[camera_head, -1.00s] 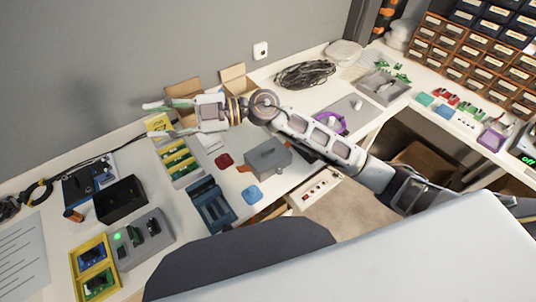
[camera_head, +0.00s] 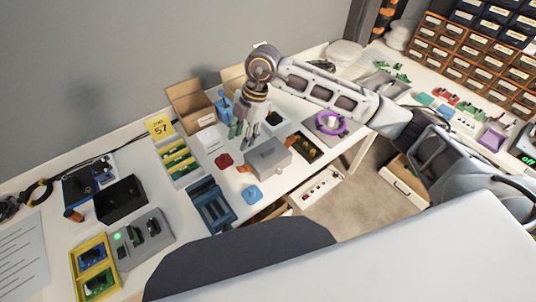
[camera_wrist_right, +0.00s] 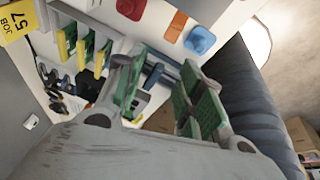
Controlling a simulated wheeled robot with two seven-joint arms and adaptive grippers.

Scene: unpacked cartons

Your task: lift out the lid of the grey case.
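The grey case (camera_head: 268,160) stands on the table near the middle of the head view. Its grey lid (camera_head: 266,152) appears seated on top, with a small raised handle. My right gripper (camera_head: 243,133) points down just behind and left of the case, apart from the lid as far as I can tell. In the right wrist view its two green-padded fingers (camera_wrist_right: 163,95) are spread with nothing held between them. I cannot make out the case in the wrist view. My left gripper is in neither view.
A blue lidded piece (camera_head: 252,194), a red piece (camera_head: 224,160) and a blue open case (camera_head: 212,204) lie close by. An open carton (camera_head: 190,104) stands behind the gripper. A purple ring (camera_head: 331,123) and a black tray (camera_head: 304,147) lie to the right.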

